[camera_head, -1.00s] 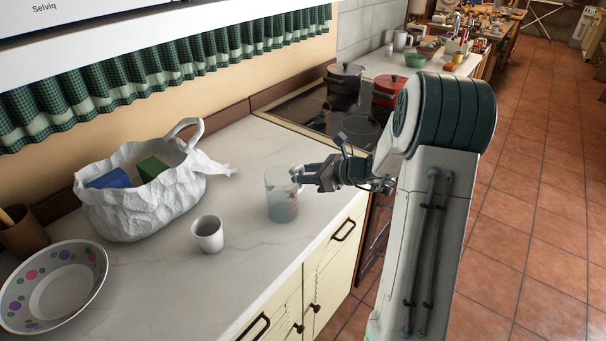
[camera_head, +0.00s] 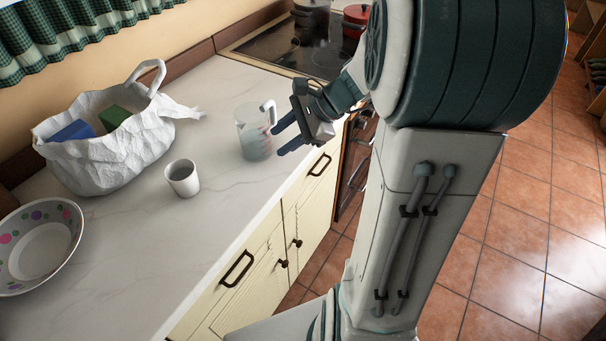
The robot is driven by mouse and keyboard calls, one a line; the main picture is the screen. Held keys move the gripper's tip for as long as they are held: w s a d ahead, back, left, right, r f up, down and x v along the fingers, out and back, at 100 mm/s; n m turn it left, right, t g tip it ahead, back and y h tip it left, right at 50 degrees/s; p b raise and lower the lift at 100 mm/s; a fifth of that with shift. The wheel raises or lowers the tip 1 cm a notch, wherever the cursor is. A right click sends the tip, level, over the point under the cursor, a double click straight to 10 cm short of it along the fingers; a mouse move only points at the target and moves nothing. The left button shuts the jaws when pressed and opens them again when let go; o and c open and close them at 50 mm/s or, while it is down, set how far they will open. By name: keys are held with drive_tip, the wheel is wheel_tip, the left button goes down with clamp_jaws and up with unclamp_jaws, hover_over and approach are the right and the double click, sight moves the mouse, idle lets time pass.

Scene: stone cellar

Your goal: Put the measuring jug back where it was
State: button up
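The measuring jug (camera_head: 253,137), clear with a pale handle on its right side, stands upright on the white marble counter (camera_head: 140,245) near its front edge. My gripper (camera_head: 280,138) is just right of the jug, with its two dark fingers spread apart and pointing left. Nothing is between the fingers, and they look clear of the jug's handle.
A white cup (camera_head: 183,180) stands left of the jug. Behind it is a white bag (camera_head: 105,155) with blue and green boxes inside. A spotted bowl (camera_head: 38,250) is at the far left. The hob (camera_head: 290,48) with pots lies beyond the jug.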

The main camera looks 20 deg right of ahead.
drive_tip(key=s+a+n+h, duration=0.2)
drive_tip(key=s+n+h, duration=0.6)
drive_tip(key=s+n, duration=0.7)
drive_tip(key=shift+r+n+g, duration=0.4)
drive_tip(key=shift+n, duration=0.7)
